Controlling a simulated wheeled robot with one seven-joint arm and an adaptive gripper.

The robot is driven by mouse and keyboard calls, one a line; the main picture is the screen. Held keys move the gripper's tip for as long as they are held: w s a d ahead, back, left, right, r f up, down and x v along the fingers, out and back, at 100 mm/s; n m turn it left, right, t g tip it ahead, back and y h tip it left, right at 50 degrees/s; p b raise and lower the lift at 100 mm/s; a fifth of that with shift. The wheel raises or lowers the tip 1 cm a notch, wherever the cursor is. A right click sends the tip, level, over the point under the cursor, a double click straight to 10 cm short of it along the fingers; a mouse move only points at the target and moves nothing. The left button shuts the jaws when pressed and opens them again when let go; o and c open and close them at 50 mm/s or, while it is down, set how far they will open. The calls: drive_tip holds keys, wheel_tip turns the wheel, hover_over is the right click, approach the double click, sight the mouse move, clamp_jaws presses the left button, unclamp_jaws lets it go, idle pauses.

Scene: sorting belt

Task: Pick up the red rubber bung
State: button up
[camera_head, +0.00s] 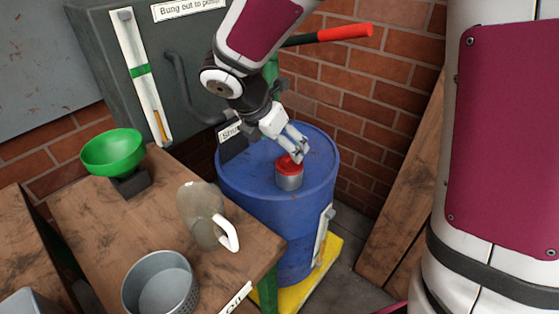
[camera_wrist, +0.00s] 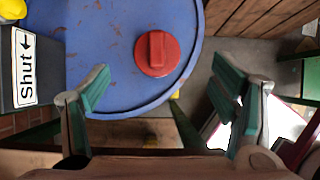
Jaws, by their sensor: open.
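The red rubber bung (camera_head: 289,164) sits on top of a short grey metal neck (camera_head: 289,180) on the lid of a blue drum (camera_head: 245,178). In the wrist view the bung (camera_wrist: 157,53) is a red disc with a raised grip bar, above the middle of the picture. My gripper (camera_head: 299,150) is just above and beside the bung in the head view. In the wrist view my gripper (camera_wrist: 162,82) is open, its two green-padded fingers wide apart. The bung lies beyond the fingertips, nearer the left one, and nothing is held. I cannot tell whether a finger touches it.
A wooden table (camera_head: 100,217) left of the drum holds a green funnel (camera_head: 113,150), a pitcher (camera_head: 201,214) and a grey metal pot (camera_head: 160,286). A "Shut" sign (camera_wrist: 25,67) stands by the drum's edge. A red-handled lever (camera_head: 345,31) and brick wall are behind.

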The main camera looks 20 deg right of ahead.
sight(288, 156)
drive_tip(key=b+x, duration=0.1)
drive_tip(key=x, duration=0.2)
drive_tip(key=shift+w+d+f, duration=0.1)
drive_tip(key=shift+d+f, duration=0.1)
drive_tip(key=shift+f, duration=0.15)
drive_tip(key=x, duration=0.1)
drive_tip(key=b+x, duration=0.1)
drive_tip(key=x, duration=0.1)
drive_tip(key=b+x, duration=0.1)
drive_tip(key=x, duration=0.1)
drive_tip(key=shift+w+a+f, duration=0.15)
drive_tip(key=shift+a+f, duration=0.05)
drive_tip(key=shift+r, duration=0.1)
drive_tip(key=c, duration=1.6)
